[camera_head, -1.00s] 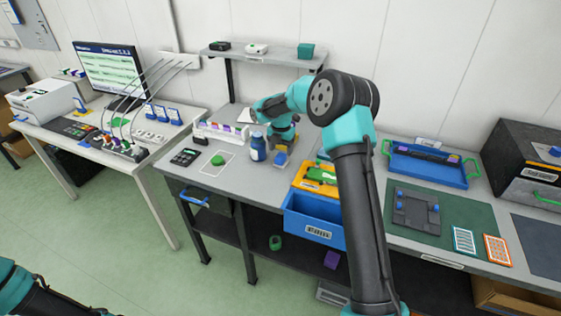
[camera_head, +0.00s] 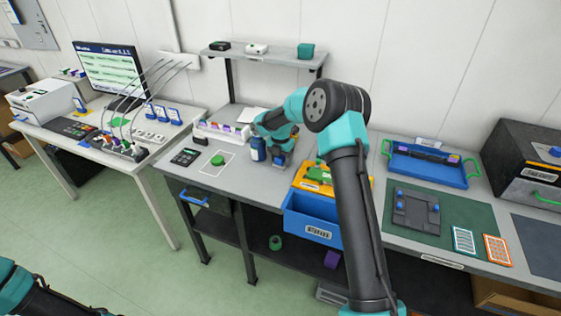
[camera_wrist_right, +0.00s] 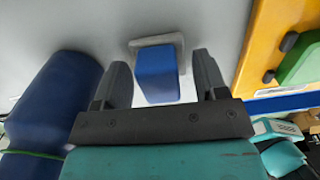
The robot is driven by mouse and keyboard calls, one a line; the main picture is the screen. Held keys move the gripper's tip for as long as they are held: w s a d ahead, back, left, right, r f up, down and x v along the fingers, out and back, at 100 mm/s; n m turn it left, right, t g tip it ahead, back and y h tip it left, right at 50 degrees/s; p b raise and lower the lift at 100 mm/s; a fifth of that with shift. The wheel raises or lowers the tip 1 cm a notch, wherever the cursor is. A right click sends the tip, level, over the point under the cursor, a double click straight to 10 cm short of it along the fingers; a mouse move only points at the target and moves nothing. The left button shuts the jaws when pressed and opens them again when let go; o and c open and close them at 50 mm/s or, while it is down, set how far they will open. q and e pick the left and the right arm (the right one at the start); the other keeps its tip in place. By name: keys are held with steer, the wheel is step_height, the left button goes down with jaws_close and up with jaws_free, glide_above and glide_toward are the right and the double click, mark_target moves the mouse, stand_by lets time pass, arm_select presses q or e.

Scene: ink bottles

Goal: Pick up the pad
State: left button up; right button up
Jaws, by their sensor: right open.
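The pad appears to be a blue block on a light grey base (camera_wrist_right: 157,75). In the right wrist view it stands between and just beyond the fingertips of my right gripper (camera_wrist_right: 161,80), with a gap on either side. My right gripper is open and holds nothing. In the head view the right gripper (camera_head: 279,151) is low over the bench, just right of a dark blue bottle (camera_head: 257,149), and largely hides the pad (camera_head: 279,160). Only part of my left arm shows at the lower left; its gripper is out of view.
The bottle (camera_wrist_right: 50,105) stands close on the left in the wrist view. A yellow tray (camera_head: 316,178) with a green item and a blue bin (camera_head: 311,217) lie to the right. A calculator (camera_head: 185,157) and a green round item (camera_head: 218,160) lie to the left.

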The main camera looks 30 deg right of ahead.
steer(key=c, duration=1)
steer(key=shift+r, duration=0.1)
steer(key=shift+r, duration=1.6)
steer(key=s+a, duration=0.2)
steer(key=s, duration=0.2)
steer(key=s+a+r, duration=0.1)
steer(key=s+a, duration=0.2)
steer(key=s, duration=0.2)
steer(key=s+a, duration=0.3)
steer(key=s, duration=0.1)
steer(key=shift+s+a+r, duration=0.2)
steer(key=shift+s+r, duration=0.1)
steer(key=shift+s, duration=0.05)
steer(key=o, duration=0.3)
steer(key=shift+c, duration=1.1)
steer(key=shift+w+d, duration=0.1)
